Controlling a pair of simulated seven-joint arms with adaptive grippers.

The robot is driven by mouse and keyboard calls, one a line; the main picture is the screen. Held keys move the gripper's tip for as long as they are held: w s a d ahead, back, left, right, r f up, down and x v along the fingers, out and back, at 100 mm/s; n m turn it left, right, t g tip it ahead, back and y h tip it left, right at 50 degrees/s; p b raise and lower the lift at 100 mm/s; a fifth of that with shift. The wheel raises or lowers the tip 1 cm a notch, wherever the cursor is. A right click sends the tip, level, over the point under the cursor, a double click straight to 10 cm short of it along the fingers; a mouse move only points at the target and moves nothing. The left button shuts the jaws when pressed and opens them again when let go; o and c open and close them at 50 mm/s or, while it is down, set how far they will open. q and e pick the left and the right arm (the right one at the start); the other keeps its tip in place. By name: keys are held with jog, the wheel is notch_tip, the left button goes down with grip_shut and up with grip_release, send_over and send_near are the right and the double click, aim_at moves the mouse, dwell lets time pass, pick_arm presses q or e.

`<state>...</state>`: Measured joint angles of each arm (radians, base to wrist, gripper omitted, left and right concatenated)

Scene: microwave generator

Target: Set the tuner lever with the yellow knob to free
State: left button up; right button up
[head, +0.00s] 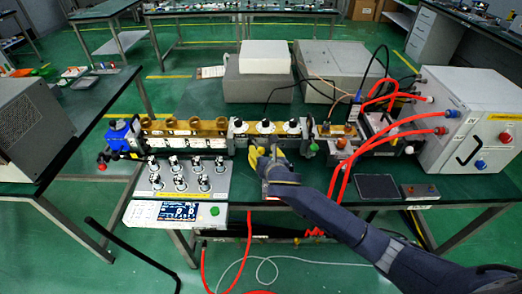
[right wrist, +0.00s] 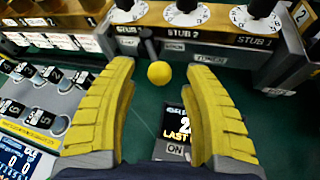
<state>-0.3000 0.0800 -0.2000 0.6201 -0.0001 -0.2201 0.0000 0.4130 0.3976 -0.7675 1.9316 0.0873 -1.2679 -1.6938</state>
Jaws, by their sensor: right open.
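The yellow knob (right wrist: 159,73) shows in the right wrist view, at the end of a short dark lever (right wrist: 150,46) on the front of the tuner. The lever points out toward my gripper, below the stub 2 dial (right wrist: 186,12). My right gripper (right wrist: 158,78) is open, with one yellow finger on each side of the knob in the picture and a gap on both sides. I cannot tell its depth relative to the knob. In the head view the right gripper (head: 264,157) is at the tuner's front (head: 238,141), and its yellow fingers cannot be clearly told from the knob. The small plates near the lever are not clearly readable.
A panel with several black-and-white knobs (head: 164,184) stands left of the gripper, with a lit display (head: 178,211) in front. Red hoses (head: 352,160) run from the white cabinet (head: 475,122) near my right arm. A dark pad (head: 377,187) lies at right.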

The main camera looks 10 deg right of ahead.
aim_at(257, 145)
jog(key=shift+x, duration=1.4)
jog(key=shift+c, duration=0.2)
jog(key=c, duration=1)
grip_shut()
